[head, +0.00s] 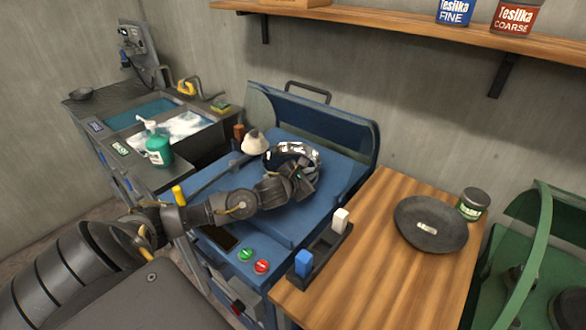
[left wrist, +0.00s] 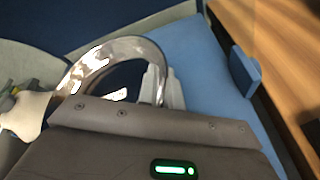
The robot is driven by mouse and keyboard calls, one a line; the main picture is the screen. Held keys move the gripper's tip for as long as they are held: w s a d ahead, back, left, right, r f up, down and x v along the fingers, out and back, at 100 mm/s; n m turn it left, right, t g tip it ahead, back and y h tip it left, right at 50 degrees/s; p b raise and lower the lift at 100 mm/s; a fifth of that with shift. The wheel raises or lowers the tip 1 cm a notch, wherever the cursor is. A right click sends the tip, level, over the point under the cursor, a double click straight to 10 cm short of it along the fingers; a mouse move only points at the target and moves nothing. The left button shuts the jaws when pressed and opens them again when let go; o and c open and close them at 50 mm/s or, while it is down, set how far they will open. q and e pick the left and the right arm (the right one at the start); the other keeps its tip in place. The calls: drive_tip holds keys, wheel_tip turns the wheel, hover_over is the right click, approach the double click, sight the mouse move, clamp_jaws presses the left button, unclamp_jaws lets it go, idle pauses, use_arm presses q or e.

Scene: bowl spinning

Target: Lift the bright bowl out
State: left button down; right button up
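The bright bowl (head: 308,153) is a mirror-like metal bowl inside the blue machine (head: 335,195). In the left wrist view its shiny rim (left wrist: 120,48) curves around a dark opening. My left gripper (head: 300,174) is at the near side of the bowl and covers part of it. In the left wrist view, pale grey finger parts (left wrist: 168,88) are right at the rim's right side. My right gripper is not in view.
A white cone-shaped piece (head: 255,143) stands left of the bowl. The raised blue hood (head: 345,135) is behind it. A sink is at left.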

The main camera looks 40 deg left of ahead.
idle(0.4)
use_arm(q)
drive_tip(key=shift+r, duration=0.25)
wheel_tip(320, 180, up, 2)
drive_tip(key=shift+r+b, duration=0.1)
drive_tip(key=shift+b, duration=0.55)
drive_tip(key=s+d+r+p, duration=0.1)
drive_tip(key=s+d+r, duration=0.2)
drive_tip(key=s+r, duration=0.7)
drive_tip(key=shift+s+r+p, duration=0.15)
drive_tip(key=shift+s+p, duration=0.2)
drive_tip(key=shift+s, duration=1.5)
